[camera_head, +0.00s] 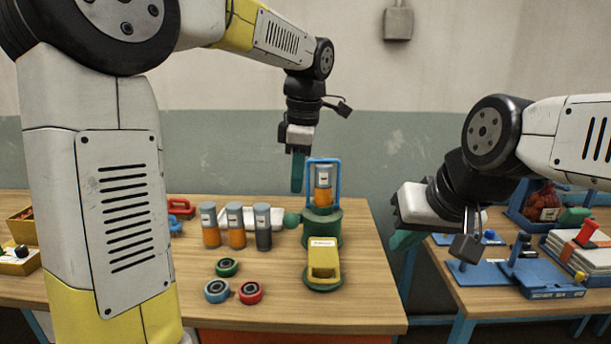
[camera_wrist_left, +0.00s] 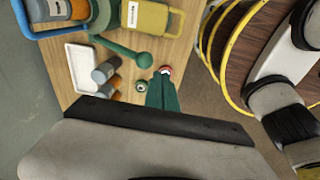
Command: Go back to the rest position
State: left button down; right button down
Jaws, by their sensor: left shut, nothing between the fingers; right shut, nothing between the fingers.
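My left gripper (camera_head: 298,172) points down above the back of the middle table, just left of a blue frame. Its green fingers are shut with nothing between them; they also show in the left wrist view (camera_wrist_left: 162,92). My right gripper (camera_head: 403,238) hangs at the right edge of that table, over the gap between the tables. Its green fingers are partly hidden by its pale body, and it holds nothing.
The wooden table (camera_head: 345,318) bears several grey-and-orange cylinders (camera_head: 237,226), a green stand with a blue frame (camera_head: 321,225), a yellow block (camera_head: 323,262) and small rings (camera_head: 250,292). A second table (camera_head: 490,298) on the right holds blue fixtures (camera_head: 475,272).

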pick_arm(q)
jog(key=s+a+f+m+t+h, duration=0.1)
jog(key=s+a+m+t, duration=0.1)
jog(key=s+a+m, duration=0.3)
jog(key=s+a+f+m+t+h, duration=0.2)
jog(key=s+a+m, duration=0.3)
jog(key=s+m, duration=0.7)
jog(key=shift+a+m+t, duration=0.15)
jog(key=shift+m+t, duration=0.45)
jog(key=shift+t, duration=0.1)
